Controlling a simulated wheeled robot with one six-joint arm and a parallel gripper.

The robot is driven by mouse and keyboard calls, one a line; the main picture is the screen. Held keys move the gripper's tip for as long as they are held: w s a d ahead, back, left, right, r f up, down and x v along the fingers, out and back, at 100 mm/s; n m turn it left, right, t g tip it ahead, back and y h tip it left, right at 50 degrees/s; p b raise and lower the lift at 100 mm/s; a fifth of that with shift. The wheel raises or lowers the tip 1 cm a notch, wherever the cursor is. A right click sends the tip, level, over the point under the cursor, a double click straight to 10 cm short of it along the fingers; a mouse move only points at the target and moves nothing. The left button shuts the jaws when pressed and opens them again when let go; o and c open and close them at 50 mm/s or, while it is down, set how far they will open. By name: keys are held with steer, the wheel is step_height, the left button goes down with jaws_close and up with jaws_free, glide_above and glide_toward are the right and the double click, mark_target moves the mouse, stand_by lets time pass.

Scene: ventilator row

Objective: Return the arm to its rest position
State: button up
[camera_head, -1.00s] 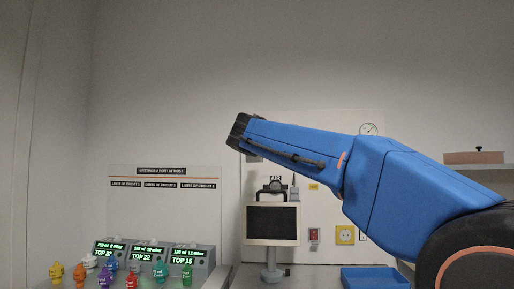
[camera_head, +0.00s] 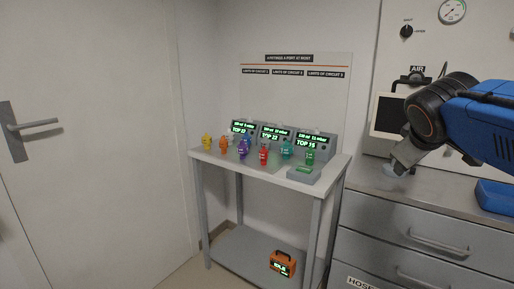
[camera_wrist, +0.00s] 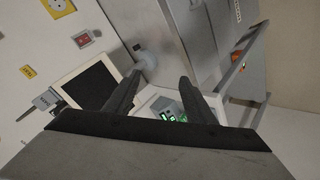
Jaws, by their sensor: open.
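My arm's blue link (camera_head: 490,122) enters the head view from the right edge. It ends in a dark round joint (camera_head: 440,105) with a grey part pointing down and left, in front of the counter area. My gripper (camera_wrist: 158,92) shows in the wrist view as two dark fingers, spread apart with nothing between them. The gripper fingers cannot be made out in the head view. The wrist view looks out at a tilt past the fingers toward the monitor, the cabinet and the green displays.
A grey table (camera_head: 320,185) holds three display units (camera_head: 271,138) and several coloured fittings. An orange box (camera_head: 283,263) sits on its lower shelf. A drawer cabinet (camera_head: 430,235) stands at right, with a monitor (camera_head: 388,117) and blue tray (camera_head: 495,196) on top. A door (camera_head: 90,140) is at left.

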steer(key=s+a+f+m+g+y, duration=0.2)
steer(key=s+a+f, duration=0.2)
steer(key=s+f, duration=0.5)
steer(key=s+a+f+m+g+y, duration=0.2)
steer(key=s+a+f, duration=0.3)
steer(key=s+f, duration=0.4)
step_height(320, 180, down, 6)
steer(key=shift+s+r+m+y, duration=0.1)
steer(key=shift+s+m+y, duration=0.2)
steer(key=shift+s, duration=0.1)
stand_by(0.3)
